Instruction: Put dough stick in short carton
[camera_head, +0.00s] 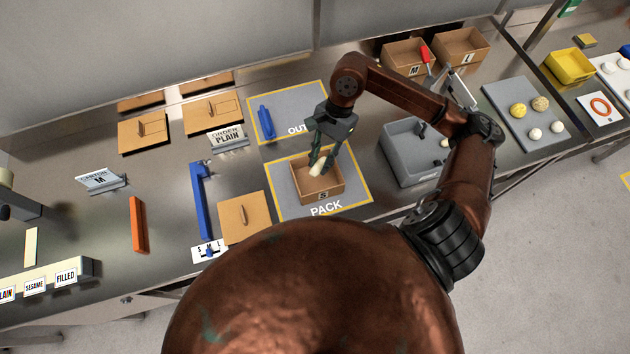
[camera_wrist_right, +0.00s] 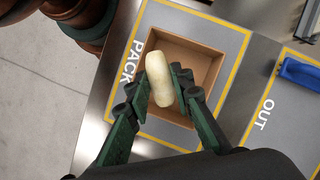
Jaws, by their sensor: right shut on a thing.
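The dough stick (camera_wrist_right: 159,78) is a pale, short roll. My right gripper (camera_wrist_right: 162,92) is shut on it, one finger on each side. In the head view the dough stick (camera_head: 318,167) shows between the fingers of the right gripper (camera_head: 320,160), over the open carton marked S (camera_head: 323,196). The carton stands on the PACK mat (camera_head: 357,184). In the wrist view the carton (camera_wrist_right: 207,66) lies beyond the dough stick; I cannot tell whether the stick is above its rim or partly inside. My left gripper is not in view.
The OUT mat (camera_head: 293,103) with a blue tool (camera_head: 266,122) lies behind the PACK mat. A grey bin (camera_head: 408,163) stands to the right.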

